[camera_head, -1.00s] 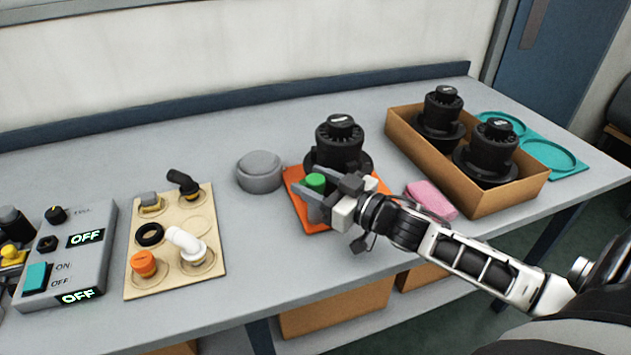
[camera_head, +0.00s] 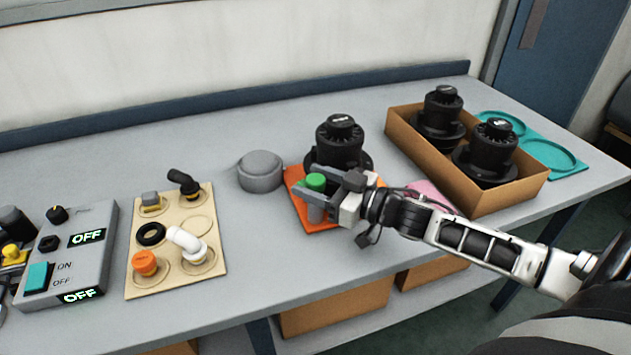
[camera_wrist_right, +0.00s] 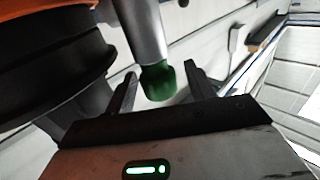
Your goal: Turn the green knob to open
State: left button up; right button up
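The green knob (camera_head: 316,181) sits on top of a grey cylindrical stem in front of a black tank (camera_head: 339,143) on the orange mat (camera_head: 318,226). My right gripper (camera_head: 314,188) comes in from the right at the knob's height. In the right wrist view the green knob (camera_wrist_right: 158,82) lies between the two spread fingers (camera_wrist_right: 160,85), with gaps visible on both sides. The right gripper is open around the knob. My left gripper is in neither view.
A grey round lid (camera_head: 260,171) lies left of the mat. Further left are a beige board (camera_head: 171,221) with fittings and a control box (camera_head: 90,262) reading OFF. A cardboard box (camera_head: 470,196) with two black tanks and a pink sponge (camera_head: 432,193) are on the right.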

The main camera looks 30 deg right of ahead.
jog(key=shift+s+d+f, duration=0.1)
jog(key=shift+s+d, duration=0.1)
jog(key=shift+s, duration=0.15)
jog(key=v, duration=1.5)
